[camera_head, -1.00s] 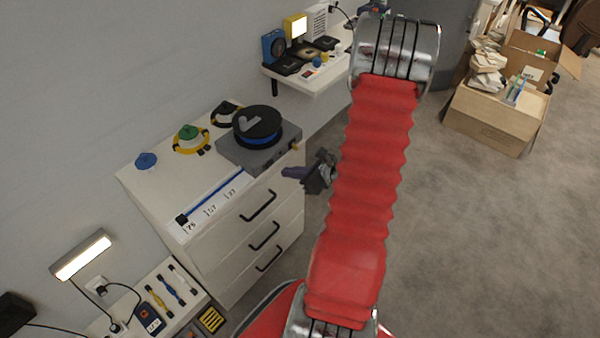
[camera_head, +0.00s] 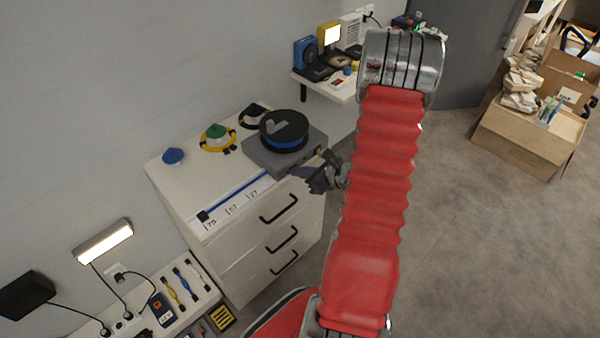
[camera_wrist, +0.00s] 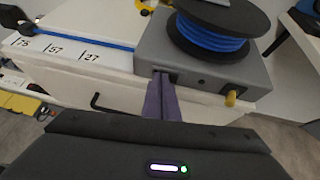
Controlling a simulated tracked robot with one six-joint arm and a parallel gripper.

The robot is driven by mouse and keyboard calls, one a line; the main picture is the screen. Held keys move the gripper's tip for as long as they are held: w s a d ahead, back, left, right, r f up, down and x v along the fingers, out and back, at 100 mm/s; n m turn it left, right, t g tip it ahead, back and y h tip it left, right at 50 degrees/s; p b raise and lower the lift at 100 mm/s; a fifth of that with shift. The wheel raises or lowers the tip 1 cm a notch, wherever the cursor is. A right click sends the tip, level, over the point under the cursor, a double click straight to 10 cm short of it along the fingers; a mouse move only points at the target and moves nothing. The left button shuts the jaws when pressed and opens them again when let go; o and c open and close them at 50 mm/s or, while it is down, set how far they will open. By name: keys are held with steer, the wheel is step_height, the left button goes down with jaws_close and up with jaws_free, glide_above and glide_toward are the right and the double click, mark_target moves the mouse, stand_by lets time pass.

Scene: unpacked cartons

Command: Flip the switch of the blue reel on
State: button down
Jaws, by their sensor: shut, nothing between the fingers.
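The blue reel (camera_head: 284,135) is a black-flanged drum of blue cable on a grey box (camera_head: 262,156), on top of the white drawer cabinet. In the wrist view the reel (camera_wrist: 213,40) shows above the box's front face. That face has a dark recess where my fingers end, a dark round spot, and a brass-yellow knob (camera_wrist: 232,98) to the right. My gripper (camera_wrist: 162,76) is shut and empty, its purple fingers pointing at the recess at the face's left. Whether they touch it I cannot tell. The fingertips hide part of the recess, and I cannot make out a switch position.
A blue cable (camera_head: 236,195) lies straight along the numbered cabinet edge left of the box. A blue coil (camera_head: 173,156), a green-topped yellow coil (camera_head: 217,137) and a black coil (camera_head: 254,115) sit behind. Drawer handles jut from the cabinet front.

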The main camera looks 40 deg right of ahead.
steer(key=shift+w+a+r, duration=0.1)
steer(key=shift+w+a, duration=0.3)
steer(key=shift+d, duration=0.75)
steer(key=shift+s, duration=0.1)
steer(key=s+a+r, duration=0.1)
steer(key=s+r, duration=0.1)
steer(key=s, duration=0.4)
steer(key=s+a+r, duration=0.1)
steer(key=s+r, duration=0.1)
steer(key=s, duration=0.5)
steer(key=shift+r, duration=0.35)
